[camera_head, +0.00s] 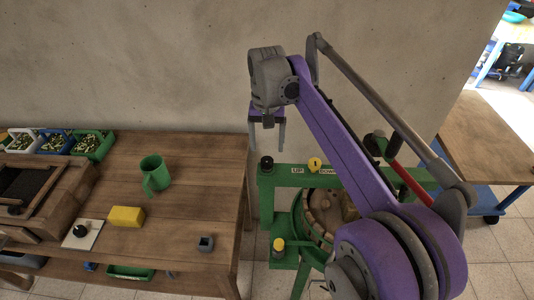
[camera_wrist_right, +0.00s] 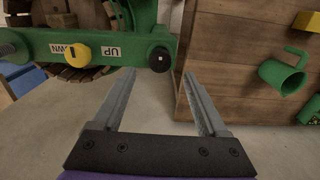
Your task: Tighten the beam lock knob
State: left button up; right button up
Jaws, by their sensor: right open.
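The green press beam (camera_head: 290,179) carries UP and DOWN labels. A black round knob (camera_head: 267,162) sits at its left end, and a yellow knob (camera_head: 315,164) sits between the labels. My right gripper (camera_head: 267,147) is open and empty, pointing down over the black knob. In the right wrist view the black knob (camera_wrist_right: 159,60) lies just beyond and between the open fingertips (camera_wrist_right: 159,74). The fingers look clear of it. The yellow knob (camera_wrist_right: 77,55) is further left there. I cannot tell for sure which is the beam lock knob. My left gripper is out of view.
A wooden table (camera_head: 190,180) stands just left of the press, bearing a green mug (camera_head: 155,174), a yellow block (camera_head: 127,216) and a small grey cup (camera_head: 205,243). Another yellow knob (camera_head: 278,244) sits lower on the press, beside its slatted basket (camera_head: 312,222).

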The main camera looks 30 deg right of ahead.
aim_at(267, 160)
notch_tip(267, 160, up, 4)
jog(key=shift+r, duration=0.1)
dwell(0.8)
jog(key=s+a+f+n+t, duration=0.2)
jog(key=s+a+f+n, duration=0.1)
jog(key=s+f, duration=0.7)
jog(key=s+a+f+n+t, duration=0.3)
jog(key=s+a+f, duration=0.3)
jog(key=s+f, duration=0.4)
jog(key=shift+s+a, duration=0.2)
jog(key=shift+s, duration=0.35)
